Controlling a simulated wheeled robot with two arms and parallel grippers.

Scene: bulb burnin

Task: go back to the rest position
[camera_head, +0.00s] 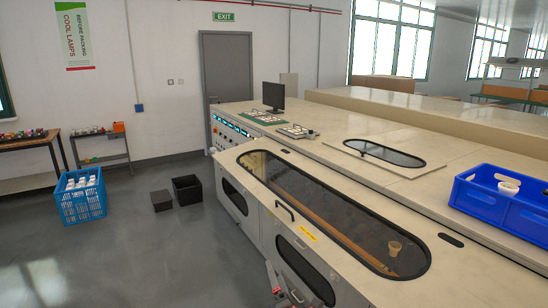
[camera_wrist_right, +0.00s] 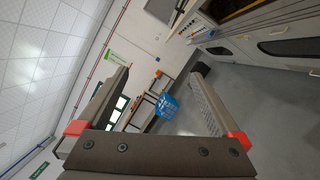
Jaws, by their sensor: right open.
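My right gripper (camera_head: 283,286) shows at the bottom edge of the head view, low in front of the long cream machine (camera_head: 350,285). Only its end with red parts is in the picture. In the right wrist view its two fingers stand wide apart with nothing between them, so the gripper (camera_wrist_right: 158,82) is open and empty. My left gripper is in neither view.
The machine's long dark window (camera_head: 330,205) shows a pale cup-like piece (camera_head: 395,248) inside. A blue bin (camera_head: 490,218) with a white cup (camera_head: 508,187) stands on top at right. A blue crate (camera_head: 83,207) and dark boxes (camera_head: 187,190) stand on the floor. Open floor lies at left.

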